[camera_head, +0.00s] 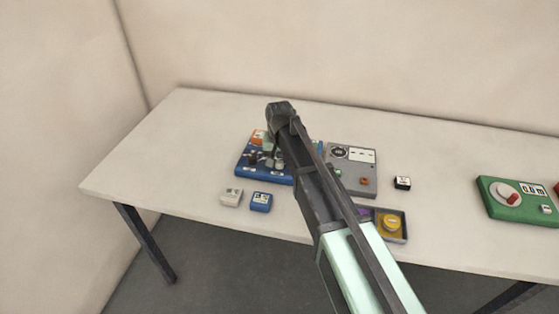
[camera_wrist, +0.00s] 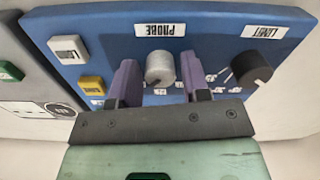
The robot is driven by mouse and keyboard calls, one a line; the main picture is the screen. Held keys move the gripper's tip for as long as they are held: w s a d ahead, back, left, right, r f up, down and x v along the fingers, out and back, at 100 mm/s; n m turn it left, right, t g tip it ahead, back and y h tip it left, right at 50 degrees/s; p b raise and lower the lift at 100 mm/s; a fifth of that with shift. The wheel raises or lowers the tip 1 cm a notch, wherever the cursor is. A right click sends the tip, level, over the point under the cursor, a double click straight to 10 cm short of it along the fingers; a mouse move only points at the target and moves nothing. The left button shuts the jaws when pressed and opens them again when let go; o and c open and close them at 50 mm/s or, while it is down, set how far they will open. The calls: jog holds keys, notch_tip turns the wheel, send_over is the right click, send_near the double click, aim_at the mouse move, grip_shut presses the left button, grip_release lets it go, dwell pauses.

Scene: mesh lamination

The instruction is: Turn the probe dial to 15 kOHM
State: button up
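The blue panel (camera_wrist: 110,35) fills much of the wrist view and lies on the table at left of centre in the head view (camera_head: 243,171). The probe dial (camera_wrist: 160,68) is a round grey knob by an upside-down PROBE label (camera_wrist: 160,30). The dial's setting is not readable. My gripper (camera_wrist: 161,80) has its two purple fingers on either side of the dial, with narrow gaps visible between fingers and knob. In the head view my arm hides part of the panel, and the dial cannot be made out clearly.
A black knob (camera_wrist: 250,70) by a LIMIT label sits right of the dial; white (camera_wrist: 67,49) and yellow (camera_wrist: 91,86) buttons sit left. A grey device (camera_head: 352,181), a small tray (camera_head: 404,238) and a green device (camera_head: 515,207) are on the table (camera_head: 125,170).

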aim_at(279, 161)
jog(key=shift+o, duration=0.9)
notch_tip(279, 161, up, 11)
jog(key=p, duration=1.1)
jog(key=shift+f, duration=0.1)
